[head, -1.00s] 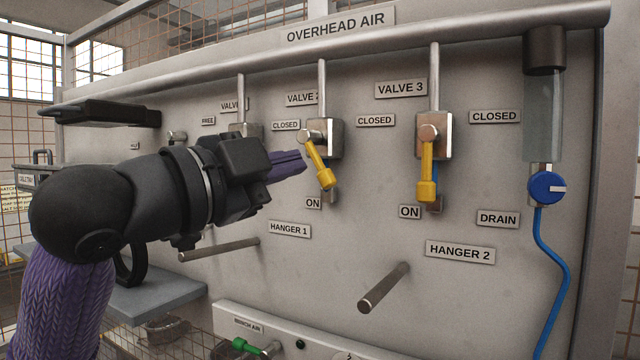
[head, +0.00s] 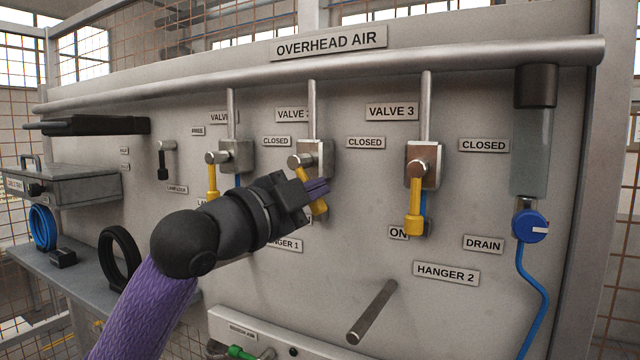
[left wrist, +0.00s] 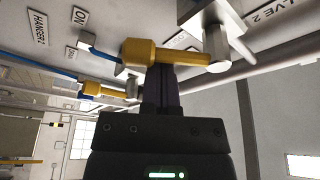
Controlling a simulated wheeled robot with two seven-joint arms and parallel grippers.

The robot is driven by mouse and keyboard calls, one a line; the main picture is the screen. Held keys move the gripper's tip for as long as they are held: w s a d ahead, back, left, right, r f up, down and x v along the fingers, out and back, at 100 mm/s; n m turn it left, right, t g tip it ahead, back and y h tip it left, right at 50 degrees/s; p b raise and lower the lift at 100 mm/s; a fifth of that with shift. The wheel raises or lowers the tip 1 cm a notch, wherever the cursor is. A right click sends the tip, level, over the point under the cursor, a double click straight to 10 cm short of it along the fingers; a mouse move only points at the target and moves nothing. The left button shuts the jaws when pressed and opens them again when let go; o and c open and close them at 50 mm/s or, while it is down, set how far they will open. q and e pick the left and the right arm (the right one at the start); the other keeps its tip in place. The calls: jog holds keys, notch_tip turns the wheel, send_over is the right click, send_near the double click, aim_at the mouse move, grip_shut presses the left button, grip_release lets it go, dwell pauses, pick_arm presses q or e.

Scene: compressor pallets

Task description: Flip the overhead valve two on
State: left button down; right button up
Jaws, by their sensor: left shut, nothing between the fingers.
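Valve 2 (head: 318,158) hangs from the overhead pipe, with its sign partly hidden. Its yellow handle (head: 309,183) slants down and slightly right, not quite straight down. My right gripper is not in view.
Valve 3 (head: 423,165) to the right has its yellow handle straight down. Valve 1 (head: 237,156) is to the left, its handle also down. A hanger peg (head: 372,312) sticks out below. A blue drain knob (head: 530,226) is at far right.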

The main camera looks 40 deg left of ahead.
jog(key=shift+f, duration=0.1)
pick_arm(q)
jog(key=shift+a+f+m+b, duration=0.1)
jog(key=shift+f+m+b, duration=0.05)
jog(key=shift+m+b, duration=0.25)
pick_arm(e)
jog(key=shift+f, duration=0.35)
pick_arm(q)
jog(key=m, duration=0.1)
jog(key=a+m+g+b, duration=0.1)
jog(key=f+m+b, duration=0.1)
jog(key=m, duration=0.1)
jog(key=shift+s+a+h, duration=0.2)
jog(key=shift+a+h, duration=0.1)
jog(key=shift+a, duration=0.05)
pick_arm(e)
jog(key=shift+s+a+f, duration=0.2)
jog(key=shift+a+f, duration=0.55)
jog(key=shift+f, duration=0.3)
pick_arm(q)
jog(key=shift+a, duration=0.1)
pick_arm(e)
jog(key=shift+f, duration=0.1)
